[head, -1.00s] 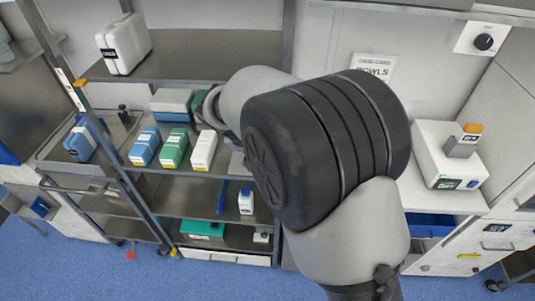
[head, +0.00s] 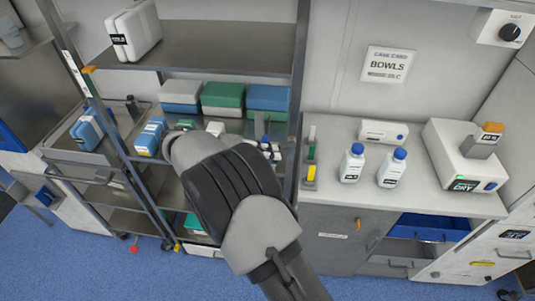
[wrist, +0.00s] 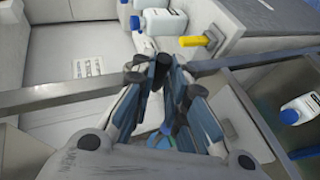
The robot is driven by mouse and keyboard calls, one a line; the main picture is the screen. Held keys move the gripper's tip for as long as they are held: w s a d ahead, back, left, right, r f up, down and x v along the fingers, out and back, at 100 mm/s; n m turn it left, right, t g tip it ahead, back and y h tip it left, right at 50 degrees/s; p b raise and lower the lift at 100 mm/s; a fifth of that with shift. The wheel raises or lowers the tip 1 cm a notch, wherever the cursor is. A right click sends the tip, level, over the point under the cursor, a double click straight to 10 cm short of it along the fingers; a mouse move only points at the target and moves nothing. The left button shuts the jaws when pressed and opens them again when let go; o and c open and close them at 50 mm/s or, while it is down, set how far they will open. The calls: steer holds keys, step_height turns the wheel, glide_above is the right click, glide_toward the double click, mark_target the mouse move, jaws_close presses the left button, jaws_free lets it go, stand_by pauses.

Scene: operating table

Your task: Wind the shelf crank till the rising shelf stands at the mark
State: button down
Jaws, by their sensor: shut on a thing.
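My gripper (head: 266,146) is in front of the shelf unit's right post in the head view. In the wrist view its dark fingers (wrist: 164,72) are closed together on something dark, seemingly the crank's handle, mostly hidden between them. The rest of the crank cannot be made out. The upper shelf (head: 215,47) carries a white box (head: 134,32). An orange tab (head: 88,69) is on the left post close to this shelf's front edge. I cannot tell for certain which shelf rises.
Boxes (head: 222,97) fill the middle shelf behind my arm. To the right, a counter (head: 335,190) bears two blue-capped bottles (head: 352,164) and a white device (head: 462,160). A yellow piece (head: 311,172) stands at the counter's left edge, near the post.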

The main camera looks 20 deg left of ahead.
steer(key=shift+f+h, duration=0.3)
stand_by(0.4)
steer(key=c, duration=1.6)
jaws_free()
steer(key=shift+r, duration=0.1)
steer(key=v, duration=1.2)
steer(key=shift+s+d, duration=0.1)
steer(key=shift+s, duration=0.05)
